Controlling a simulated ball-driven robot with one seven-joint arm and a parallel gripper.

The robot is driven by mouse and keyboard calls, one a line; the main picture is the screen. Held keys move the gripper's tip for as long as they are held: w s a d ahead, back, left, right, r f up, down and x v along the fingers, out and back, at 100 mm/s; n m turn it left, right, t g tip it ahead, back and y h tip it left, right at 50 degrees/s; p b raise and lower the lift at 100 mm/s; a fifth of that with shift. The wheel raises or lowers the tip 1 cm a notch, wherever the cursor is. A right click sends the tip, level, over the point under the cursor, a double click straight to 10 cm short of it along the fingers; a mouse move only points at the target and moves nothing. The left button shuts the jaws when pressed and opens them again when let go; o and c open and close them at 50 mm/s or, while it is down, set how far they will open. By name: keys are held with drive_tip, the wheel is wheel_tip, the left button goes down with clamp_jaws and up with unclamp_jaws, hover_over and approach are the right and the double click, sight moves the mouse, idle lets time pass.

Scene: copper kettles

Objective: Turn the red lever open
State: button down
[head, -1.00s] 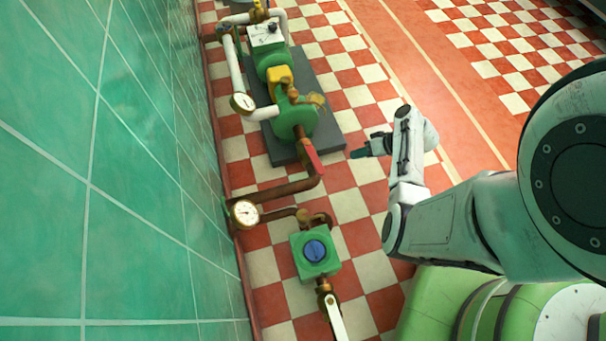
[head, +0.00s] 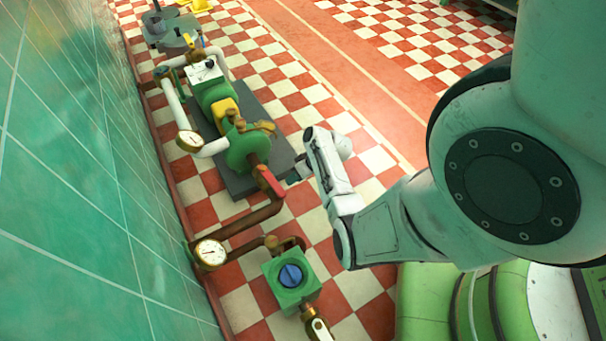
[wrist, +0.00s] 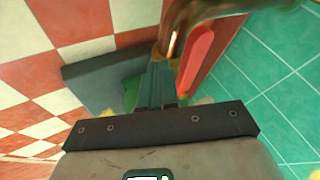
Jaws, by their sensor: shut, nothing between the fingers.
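The red lever (head: 271,182) is on the copper pipe just in front of the green pump's round end, in the head view. It slants down to the right along the pipe. The fingers are together and hold nothing. I cannot tell whether they touch the lever.
The green pump (head: 247,150) stands on a dark grey plate (head: 236,188). A gauge (head: 210,253) and a green box with a blue knob (head: 290,275) are nearer. A green tiled wall (head: 60,180) bounds the left. Chequered floor is free at the upper right.

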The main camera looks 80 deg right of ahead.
drive_tip(key=shift+w+a, duration=0.6)
drive_tip(key=shift+a, duration=0.05)
